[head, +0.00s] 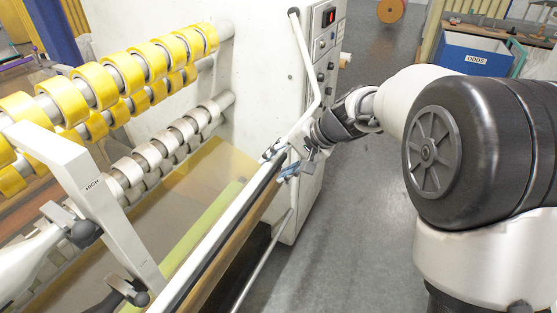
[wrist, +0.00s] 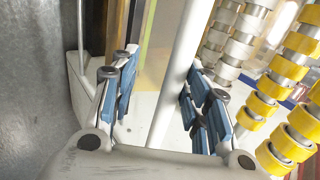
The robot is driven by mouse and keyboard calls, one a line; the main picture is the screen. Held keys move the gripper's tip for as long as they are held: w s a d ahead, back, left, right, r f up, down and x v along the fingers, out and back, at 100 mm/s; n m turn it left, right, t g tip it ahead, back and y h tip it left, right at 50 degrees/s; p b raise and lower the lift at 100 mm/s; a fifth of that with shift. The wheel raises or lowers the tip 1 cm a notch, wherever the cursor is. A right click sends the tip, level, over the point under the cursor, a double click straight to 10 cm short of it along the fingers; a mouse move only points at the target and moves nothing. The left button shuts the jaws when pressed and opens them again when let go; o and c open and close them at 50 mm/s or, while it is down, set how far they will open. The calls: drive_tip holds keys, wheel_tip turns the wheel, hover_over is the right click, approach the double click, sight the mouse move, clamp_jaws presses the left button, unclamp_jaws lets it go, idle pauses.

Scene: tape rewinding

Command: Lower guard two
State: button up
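A white tubular guard bar (head: 306,58) rises along the machine's end panel, bends, and comes down to my gripper (head: 282,162). A long white rail (head: 215,238) runs from near my gripper toward the lower left along the machine's front. I cannot tell which of these is guard two. In the wrist view a white bar (wrist: 184,70) passes between the blue-padded fingers of my gripper (wrist: 160,82). The fingers are apart, one on each side of the bar, with visible gaps. The bar's lower end is hidden behind the gripper body.
Yellow tape rolls (head: 103,85) and bare cores sit on shafts at the left. A white arm marked HIGH (head: 92,190) stands in front of them. A blue bin (head: 475,55) is at the back right. The grey floor is clear.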

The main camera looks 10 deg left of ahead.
idle(0.4)
drive_tip(key=v, duration=1.2)
drive_tip(key=shift+r, duration=0.1)
drive_tip(key=s+d+f+n+t+h, duration=0.1)
drive_tip(key=s+d, duration=0.5)
drive_tip(key=s, duration=0.8)
drive_tip(key=s+d+f+n+h, duration=0.3)
drive_tip(key=s+d+h, duration=0.3)
drive_tip(key=s, duration=0.9)
drive_tip(key=shift+d+f+t+h, duration=0.3)
drive_tip(key=shift+d+f+t, duration=0.1)
drive_tip(key=shift+f, duration=0.15)
